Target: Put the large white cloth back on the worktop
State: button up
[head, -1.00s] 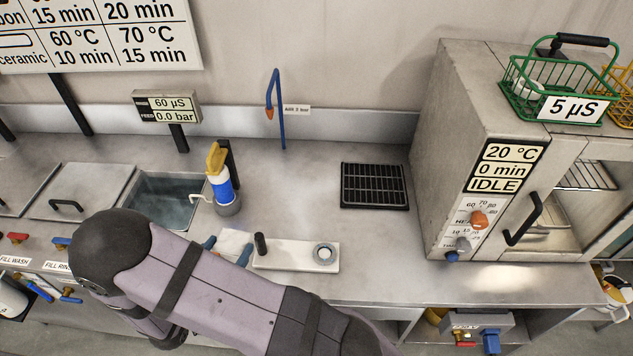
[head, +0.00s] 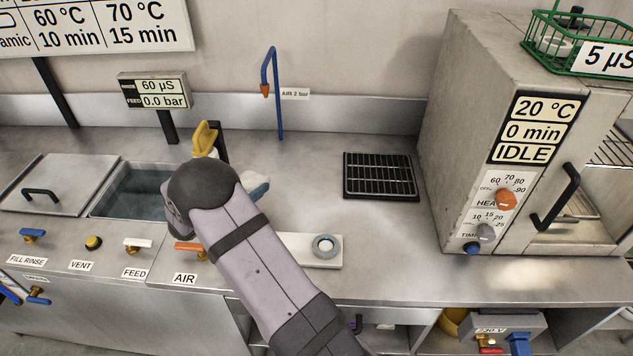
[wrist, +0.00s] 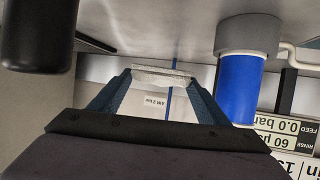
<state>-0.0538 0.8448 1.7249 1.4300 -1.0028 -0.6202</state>
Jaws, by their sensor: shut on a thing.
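My gripper (wrist: 163,84) shows in the wrist view as two blue fingers shut on a thin white cloth (wrist: 160,73). In the head view, the cloth (head: 250,179) and a blue finger (head: 259,190) show just right of my dark wrist joint, which hides most of the gripper. The cloth appears to be over the steel worktop (head: 310,190); I cannot tell whether it touches the surface. The cloth's full size is not visible.
A white plate with a ring (head: 325,246) lies right of my arm. A black grate (head: 381,176) lies farther right. An open basin (head: 130,192) is left.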

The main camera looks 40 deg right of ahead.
jog(key=w+d+b, duration=0.2)
jog(key=d+b, duration=0.4)
jog(key=d, duration=0.7)
jog(key=r+m+g+b, duration=0.1)
jog(key=r+b, duration=0.1)
jog(key=b, duration=0.4)
send_over(312, 176)
jog(key=shift+h, duration=0.4)
jog(key=shift+d+f+b, duration=0.15)
jog(key=shift+f+b, duration=0.95)
jog(key=shift+f, duration=4)
jog(key=shift+f, duration=0.15)
jog(key=o, duration=1.1)
jog(key=shift+o, duration=0.2)
